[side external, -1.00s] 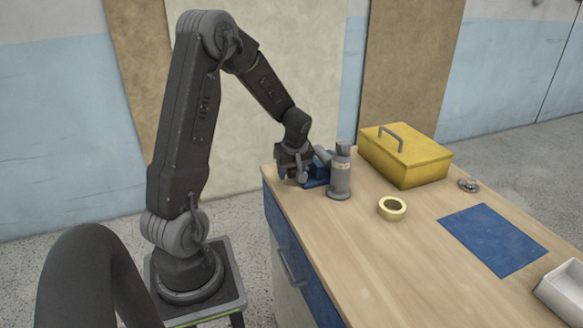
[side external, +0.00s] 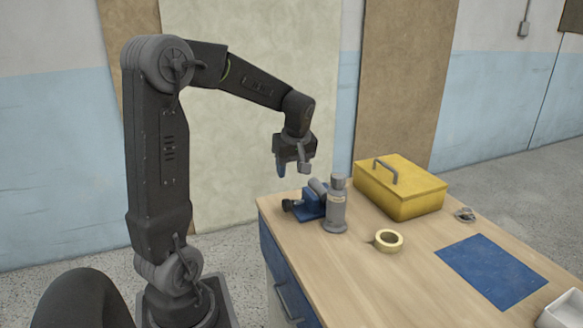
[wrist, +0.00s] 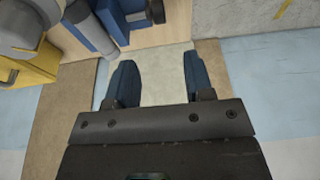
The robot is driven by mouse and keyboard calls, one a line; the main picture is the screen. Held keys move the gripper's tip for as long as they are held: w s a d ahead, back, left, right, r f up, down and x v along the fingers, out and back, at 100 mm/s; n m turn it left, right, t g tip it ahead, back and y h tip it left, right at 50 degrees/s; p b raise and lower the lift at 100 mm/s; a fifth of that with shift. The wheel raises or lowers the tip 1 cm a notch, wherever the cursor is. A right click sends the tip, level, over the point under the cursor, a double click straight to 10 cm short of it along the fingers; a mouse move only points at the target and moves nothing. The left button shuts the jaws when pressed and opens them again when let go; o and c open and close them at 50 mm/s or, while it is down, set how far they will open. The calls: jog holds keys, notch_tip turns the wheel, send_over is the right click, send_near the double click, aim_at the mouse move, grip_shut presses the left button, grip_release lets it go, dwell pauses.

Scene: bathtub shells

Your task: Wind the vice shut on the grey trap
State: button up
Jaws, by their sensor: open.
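The blue vice (side external: 312,206) sits at the left end of the bench top, with a dark handle end (side external: 288,205) facing left. A grey cylindrical piece (side external: 318,187), apparently the trap, lies tilted at the vice's jaws; whether both jaws touch it is hidden. My gripper (side external: 293,170) is open and empty, above and slightly left of the vice and clear of it. In the wrist view, its two blue-lined fingers (wrist: 157,75) stand apart with only wall and board behind. The vice (wrist: 92,32) shows at that view's upper left.
A yellow box (side external: 405,195) with a handle is behind, to the right. A tape roll (side external: 388,240), a blue mat (side external: 490,270) and a white tray (side external: 563,312) lie further right.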

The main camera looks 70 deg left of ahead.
aim_at(286, 200)
jog(key=shift+a, duration=0.1)
jog(key=a+f+h, duration=0.1)
jog(key=f, duration=0.3)
jog(key=a+f+h, duration=0.1)
jog(key=f, duration=0.4)
jog(key=a+f+h, duration=0.1)
jog(key=f, duration=0.3)
jog(key=shift+a+f, duration=0.2)
jog(key=shift+c, duration=0.4)
jog(key=c, duration=0.7)
